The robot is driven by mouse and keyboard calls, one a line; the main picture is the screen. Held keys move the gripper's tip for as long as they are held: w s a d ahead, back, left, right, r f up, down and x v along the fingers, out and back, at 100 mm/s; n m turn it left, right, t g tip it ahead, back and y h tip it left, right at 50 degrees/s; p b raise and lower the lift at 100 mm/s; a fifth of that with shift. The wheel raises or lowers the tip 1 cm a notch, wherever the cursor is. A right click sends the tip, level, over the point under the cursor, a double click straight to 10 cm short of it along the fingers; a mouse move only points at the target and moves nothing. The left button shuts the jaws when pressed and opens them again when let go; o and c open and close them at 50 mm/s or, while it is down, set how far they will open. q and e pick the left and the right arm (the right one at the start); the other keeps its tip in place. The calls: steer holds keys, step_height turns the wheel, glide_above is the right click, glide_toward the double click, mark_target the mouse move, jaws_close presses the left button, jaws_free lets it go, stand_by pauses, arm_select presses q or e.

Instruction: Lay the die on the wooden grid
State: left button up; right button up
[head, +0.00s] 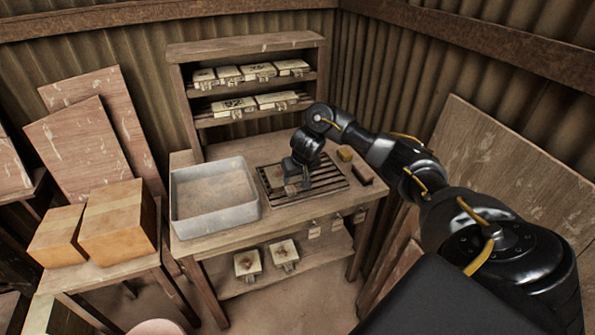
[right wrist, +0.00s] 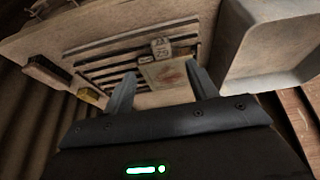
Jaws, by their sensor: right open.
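The wooden grid (head: 333,180) lies on the bench top, a slatted frame with dark gaps; it also shows in the right wrist view (right wrist: 100,62). The die (right wrist: 166,76) is a pale plate with a reddish mark and a small marked grey piece at its far edge. It appears to rest on the slats. My right gripper (head: 296,180) is low over the grid's left part and mostly hides the die in the head view. In the right wrist view its fingers (right wrist: 161,75) are open, one on each side of the die. My left gripper is out of view.
A grey open tray (head: 190,228) stands left of the grid. A yellowish block (head: 345,154) and a dark brown block (head: 362,174) lie to the right. A shelf (head: 183,75) with several numbered plates stands behind. Two plates sit on the lower shelf (head: 318,250).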

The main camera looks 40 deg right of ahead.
stand_by(0.3)
